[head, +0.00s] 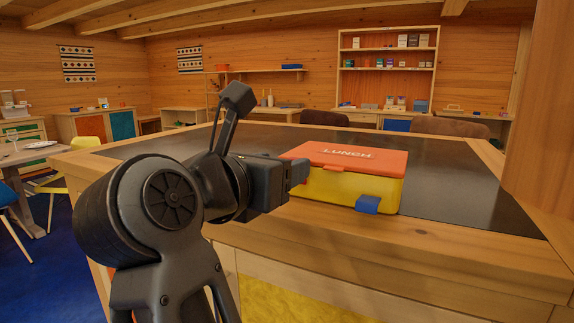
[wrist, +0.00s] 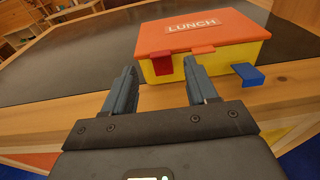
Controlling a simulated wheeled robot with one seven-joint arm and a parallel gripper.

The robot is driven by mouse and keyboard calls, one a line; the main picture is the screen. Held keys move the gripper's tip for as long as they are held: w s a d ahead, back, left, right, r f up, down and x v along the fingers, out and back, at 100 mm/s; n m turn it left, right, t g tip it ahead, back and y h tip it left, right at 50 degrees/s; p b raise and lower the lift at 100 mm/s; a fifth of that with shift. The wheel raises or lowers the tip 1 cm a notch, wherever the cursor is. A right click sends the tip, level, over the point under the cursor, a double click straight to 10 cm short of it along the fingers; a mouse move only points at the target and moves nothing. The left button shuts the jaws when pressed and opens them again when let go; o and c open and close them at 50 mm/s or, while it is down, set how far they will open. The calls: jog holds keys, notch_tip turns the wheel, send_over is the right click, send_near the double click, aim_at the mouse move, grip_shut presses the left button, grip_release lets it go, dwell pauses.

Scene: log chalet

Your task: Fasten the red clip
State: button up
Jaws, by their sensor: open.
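A lunch box with a yellow body (head: 345,186) and an orange lid (head: 350,157) marked LUNCH stands on the counter; the lid looks closed. It also shows in the wrist view (wrist: 218,62). The red clip (wrist: 164,67) is at the left part of the box's front; whether it is latched I cannot tell. A blue clip (wrist: 248,75) sticks outward at the front right, also in the head view (head: 368,204). My gripper (wrist: 160,75) is open and empty, its fingers short of the box, the red clip seen between them.
The dark counter top (head: 455,175) has a wooden border (head: 420,240) along its front. The counter looks clear around the box. A wooden panel (head: 540,120) stands close at the right. Chairs (head: 445,126) stand behind the counter.

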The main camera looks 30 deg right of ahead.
jog(key=v, duration=0.4)
jog(key=shift+a, duration=0.15)
dwell(0.4)
